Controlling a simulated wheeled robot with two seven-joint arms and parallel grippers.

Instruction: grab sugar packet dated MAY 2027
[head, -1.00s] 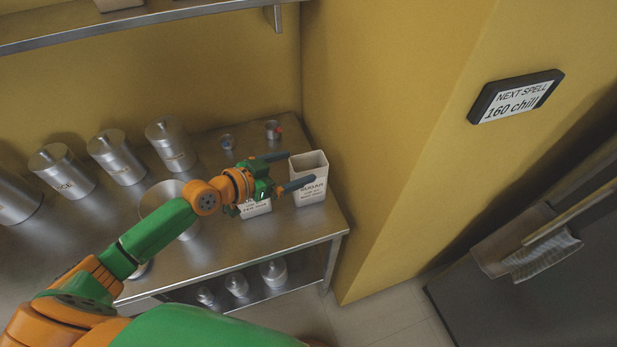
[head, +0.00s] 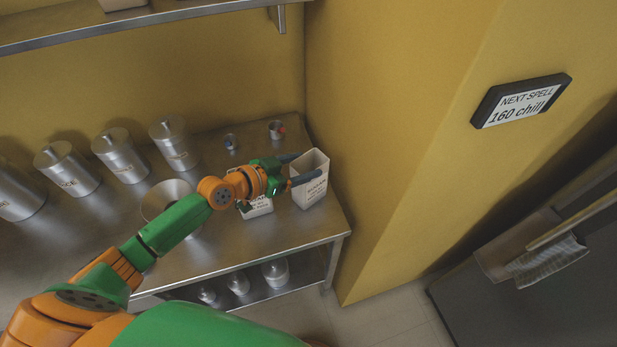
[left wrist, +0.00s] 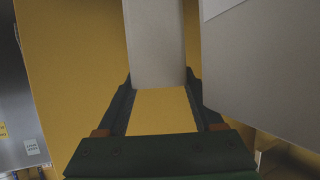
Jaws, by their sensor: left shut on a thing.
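A white open-topped sugar packet (head: 311,192) is at the right end of the steel table, slightly tilted, with small dark print whose date I cannot read. My left gripper (head: 300,167) reaches it from the left and is shut on it, one finger on each side. In the left wrist view the packet's pale face (left wrist: 155,45) sits between the fingertips (left wrist: 160,85). A second white packet (head: 258,207) stands just left of it, partly hidden by my gripper; its print is unreadable. My right gripper is not in view.
Steel canisters (head: 120,157) line the back of the table (head: 285,235). Two small cups (head: 230,142) stand behind my gripper. A round steel vessel (head: 160,193) is partly under my arm. A yellow wall (head: 400,150) rises close at right. A shelf (head: 160,15) hangs above.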

